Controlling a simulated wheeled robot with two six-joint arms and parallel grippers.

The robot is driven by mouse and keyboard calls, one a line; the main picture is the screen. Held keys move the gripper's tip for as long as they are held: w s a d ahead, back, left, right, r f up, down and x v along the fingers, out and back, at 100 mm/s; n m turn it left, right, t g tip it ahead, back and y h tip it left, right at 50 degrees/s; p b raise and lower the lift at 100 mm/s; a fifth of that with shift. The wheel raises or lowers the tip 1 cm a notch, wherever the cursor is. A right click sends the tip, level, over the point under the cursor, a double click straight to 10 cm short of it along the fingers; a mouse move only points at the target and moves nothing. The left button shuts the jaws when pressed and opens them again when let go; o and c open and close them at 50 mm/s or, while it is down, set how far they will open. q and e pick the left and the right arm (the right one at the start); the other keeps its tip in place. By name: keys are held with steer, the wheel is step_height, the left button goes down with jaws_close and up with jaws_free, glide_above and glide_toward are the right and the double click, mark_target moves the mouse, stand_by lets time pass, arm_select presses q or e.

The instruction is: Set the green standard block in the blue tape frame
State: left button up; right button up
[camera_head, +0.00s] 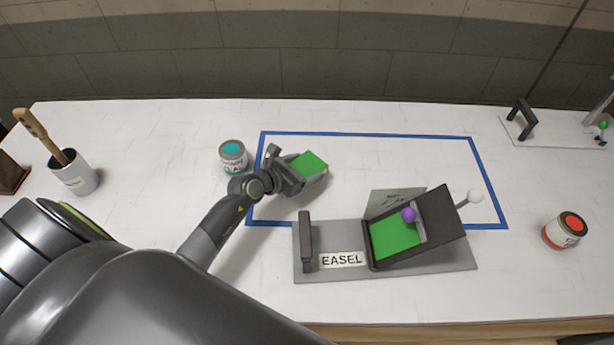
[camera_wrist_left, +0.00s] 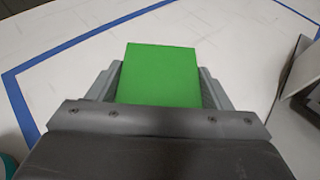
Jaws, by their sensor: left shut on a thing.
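The green standard block (camera_head: 312,162) is held in my left gripper (camera_head: 299,168), inside the left part of the blue tape frame (camera_head: 365,134). In the left wrist view the green block (camera_wrist_left: 160,75) lies between the two grey fingers of my left gripper (camera_wrist_left: 160,88), which are shut on it. The tape frame (camera_wrist_left: 100,32) also shows there as blue lines on the white table. I cannot tell whether the block touches the table. My right gripper is not in view.
An easel (camera_head: 318,271) with a green panel and purple knob stands over the frame's front edge. A teal paint can (camera_head: 233,156) is left of the frame, a brush cup (camera_head: 76,176) further left, a red can (camera_head: 564,230) right. The frame's back middle is clear.

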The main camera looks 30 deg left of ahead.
arm_select(q)
steer(key=shift+f+b, duration=0.5)
steer(key=shift+f, duration=1.4)
steer(key=shift+f, duration=0.15)
steer(key=o, duration=1)
steer(key=shift+r, duration=0.3)
steer(key=v, duration=1.2)
steer(key=shift+f, duration=0.1)
steer(key=shift+f, duration=0.1)
